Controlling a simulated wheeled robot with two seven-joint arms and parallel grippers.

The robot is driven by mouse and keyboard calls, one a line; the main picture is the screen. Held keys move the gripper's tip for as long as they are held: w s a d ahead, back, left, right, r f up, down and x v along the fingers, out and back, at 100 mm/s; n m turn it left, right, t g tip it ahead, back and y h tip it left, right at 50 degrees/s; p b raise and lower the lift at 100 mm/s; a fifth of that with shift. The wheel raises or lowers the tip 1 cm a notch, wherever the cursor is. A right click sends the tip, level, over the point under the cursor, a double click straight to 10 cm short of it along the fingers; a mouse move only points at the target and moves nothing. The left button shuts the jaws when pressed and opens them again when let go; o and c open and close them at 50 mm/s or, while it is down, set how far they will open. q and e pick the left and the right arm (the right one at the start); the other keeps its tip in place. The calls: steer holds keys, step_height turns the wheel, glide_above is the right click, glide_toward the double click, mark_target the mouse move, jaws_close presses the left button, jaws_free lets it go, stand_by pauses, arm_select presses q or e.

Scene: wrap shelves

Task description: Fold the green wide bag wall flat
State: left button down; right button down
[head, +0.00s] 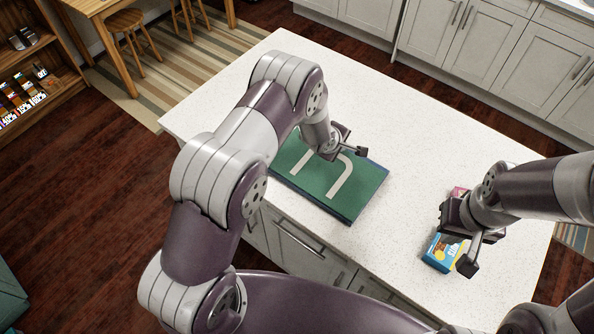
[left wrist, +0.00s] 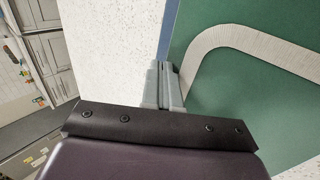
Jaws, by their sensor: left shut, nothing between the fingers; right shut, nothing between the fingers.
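The green wide bag (head: 361,196) lies on the white counter, with its green face up and a pale curved handle strip (head: 341,178) on it. It looks flat, with a blue edge along its border. My left gripper (head: 347,152) is over the bag's far right part, shut and empty. In the left wrist view its closed fingertips (left wrist: 166,75) are over the bag's blue edge beside the handle strip (left wrist: 255,40); whether they touch the bag I cannot tell. My right gripper (head: 461,245) is shut, at the right over a blue and yellow box.
The blue and yellow box (head: 436,254) and a pink item (head: 459,192) are near my right gripper, partly hidden by it. The white counter (head: 400,120) is clear behind and right of the bag. Cabinets stand beyond it.

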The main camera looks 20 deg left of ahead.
arm_select(q)
steer(key=shift+w+f, duration=0.1)
steer(key=shift+f, duration=0.55)
arm_select(e)
steer(key=shift+s+f, duration=0.1)
steer(key=shift+f, duration=0.25)
